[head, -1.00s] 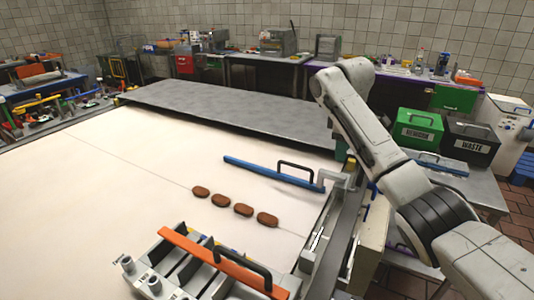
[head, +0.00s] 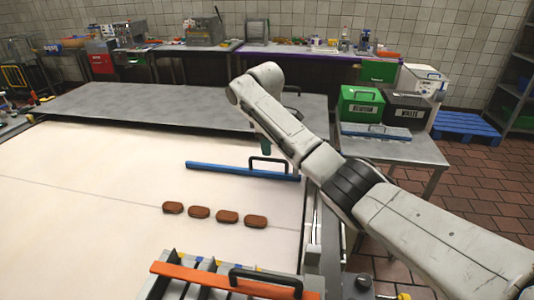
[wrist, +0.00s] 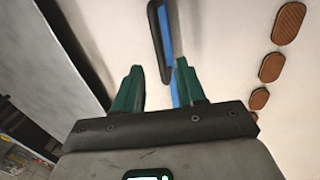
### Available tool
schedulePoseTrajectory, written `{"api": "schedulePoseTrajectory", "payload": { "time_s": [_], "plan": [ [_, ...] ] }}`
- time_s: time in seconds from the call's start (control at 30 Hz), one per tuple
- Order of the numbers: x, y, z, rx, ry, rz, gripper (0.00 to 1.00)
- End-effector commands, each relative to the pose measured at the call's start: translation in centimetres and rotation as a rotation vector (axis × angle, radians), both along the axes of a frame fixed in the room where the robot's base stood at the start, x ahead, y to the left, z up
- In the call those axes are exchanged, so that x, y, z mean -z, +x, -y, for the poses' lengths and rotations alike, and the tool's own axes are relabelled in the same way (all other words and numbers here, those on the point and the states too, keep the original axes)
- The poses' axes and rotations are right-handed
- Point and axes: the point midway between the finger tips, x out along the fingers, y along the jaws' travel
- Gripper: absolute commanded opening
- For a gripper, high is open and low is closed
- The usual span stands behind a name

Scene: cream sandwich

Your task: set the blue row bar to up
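The blue row bar (head: 230,170) lies across the cream sheet, beyond a row of brown biscuits (head: 199,212). Its black arched handle (head: 268,160) stands near its right end. My gripper has green fingers; in the head view one fingertip (head: 266,146) shows just above the handle, the rest hidden by my arm. In the wrist view my gripper (wrist: 160,85) is open and empty. The handle (wrist: 155,35) lies ahead of the gap between the fingers, and the blue bar (wrist: 175,92) passes partly behind the right finger. I cannot tell the exact height above the handle.
An orange bar (head: 190,275) with a black handle sits on a metal frame at the near edge. A grey metal plate (head: 150,105) spans the far side.

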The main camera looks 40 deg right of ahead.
Motion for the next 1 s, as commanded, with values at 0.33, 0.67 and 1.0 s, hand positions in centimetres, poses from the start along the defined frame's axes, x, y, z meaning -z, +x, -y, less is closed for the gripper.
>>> {"api": "schedulePoseTrajectory", "payload": {
  "time_s": [0.33,0.67,1.0],
  "plan": [
    [4.5,0.5,0.7,0.000,0.000,-0.001,0.40],
    [5.0,0.6,0.8,-0.001,0.000,0.000,0.40],
    [5.0,0.6,0.8,-0.001,0.000,0.000,0.12]
  ]
}}
